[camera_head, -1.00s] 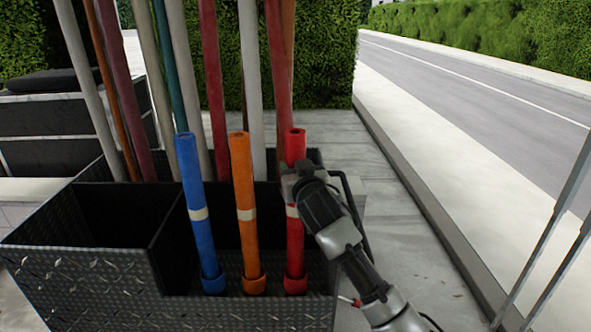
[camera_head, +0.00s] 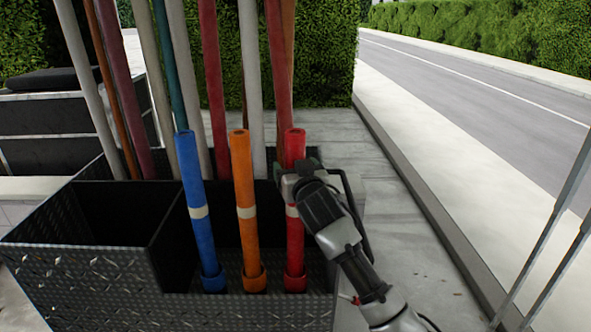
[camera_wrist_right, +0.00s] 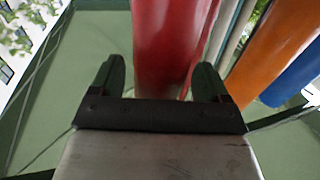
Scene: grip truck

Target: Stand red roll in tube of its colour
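The red roll (camera_head: 295,240) stands nearly upright, its lower end inside the short red tube (camera_head: 295,284) at the right front of the dark metal box. A pale band shows around its middle. My right gripper (camera_head: 291,182) is at the upper part of the roll, coming from the right. In the right wrist view the red roll (camera_wrist_right: 165,45) passes between the two fingers of the right gripper (camera_wrist_right: 160,78). A narrow gap shows beside the roll, so the fingers look open around it. My left gripper is not in view.
An orange roll (camera_head: 245,195) and a blue roll (camera_head: 194,190) stand in tubes of their own colours, left of the red one. Several long poles lean at the box's back. The box (camera_head: 75,285) has an empty left compartment. Pavement to the right is clear.

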